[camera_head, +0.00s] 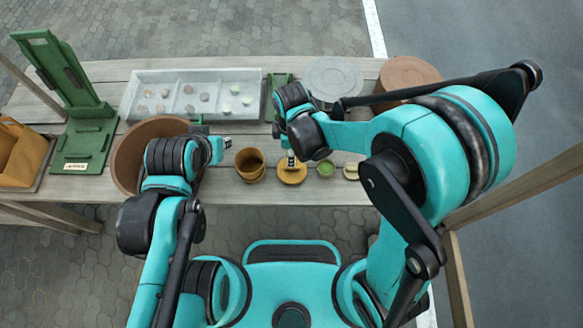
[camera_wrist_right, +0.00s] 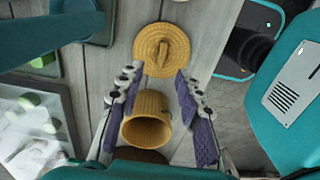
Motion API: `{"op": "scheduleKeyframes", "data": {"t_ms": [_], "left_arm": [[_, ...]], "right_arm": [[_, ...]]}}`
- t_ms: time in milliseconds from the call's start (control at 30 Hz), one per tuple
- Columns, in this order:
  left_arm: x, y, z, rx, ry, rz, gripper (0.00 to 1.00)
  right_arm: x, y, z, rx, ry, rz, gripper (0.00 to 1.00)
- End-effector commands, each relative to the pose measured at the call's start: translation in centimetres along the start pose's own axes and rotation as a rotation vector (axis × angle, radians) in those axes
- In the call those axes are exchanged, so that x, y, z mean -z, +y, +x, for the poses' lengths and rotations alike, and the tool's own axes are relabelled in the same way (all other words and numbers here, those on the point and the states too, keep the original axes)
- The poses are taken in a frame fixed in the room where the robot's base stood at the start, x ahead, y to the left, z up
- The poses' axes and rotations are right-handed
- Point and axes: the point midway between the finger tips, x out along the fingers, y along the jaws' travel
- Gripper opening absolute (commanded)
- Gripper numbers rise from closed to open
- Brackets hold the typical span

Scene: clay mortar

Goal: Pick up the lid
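A round yellow woven-looking lid (camera_head: 292,175) with a raised handle lies on the table near its front edge. It also shows in the right wrist view (camera_wrist_right: 161,50), just beyond the fingertips. A yellow-brown cup (camera_head: 250,165) stands to the lid's left; its open mouth shows in the right wrist view (camera_wrist_right: 146,125). My right gripper (camera_head: 291,160) is over the lid, covering part of it. In the right wrist view this gripper (camera_wrist_right: 156,78) has its fingers spread with nothing between the tips. My left gripper (camera_head: 225,143) is beside the cup, over the brown bowl's right side; its opening is unclear.
A large brown bowl (camera_head: 128,150) stands left of the cup. A grey tray (camera_head: 215,113) with several small pieces lies behind. Small green (camera_head: 325,169) and pale (camera_head: 351,171) items sit right of the lid. Round containers (camera_head: 333,75) stand at the back right. A green stand (camera_head: 82,150) is at left.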

Motion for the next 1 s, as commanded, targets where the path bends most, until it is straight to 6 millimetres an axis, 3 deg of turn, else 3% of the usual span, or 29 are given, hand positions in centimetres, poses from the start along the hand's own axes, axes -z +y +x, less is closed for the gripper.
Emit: {"op": "scheduleKeyframes", "data": {"t_ms": [533,800,833,967,1000], "left_arm": [[-2.0,0.0,2.8,0.0,0.0,0.0,0.26],[-2.0,0.0,2.9,0.0,0.0,0.0,0.26],[-2.0,0.0,2.9,0.0,0.0,0.0,0.26],[-2.0,0.0,2.8,0.0,0.0,0.0,0.26],[-2.0,0.0,2.8,0.0,0.0,0.0,0.26]], "right_arm": [[0.0,-0.2,7.1,0.001,-0.001,-0.003,0.35],[0.0,-0.2,7.5,0.001,-0.001,-0.003,0.35],[-0.1,-0.2,7.5,0.001,-0.001,-0.003,0.33],[-0.1,-0.2,7.5,0.001,-0.001,-0.003,0.0],[-0.1,-0.2,7.5,0.001,-0.001,-0.003,0.0]]}}
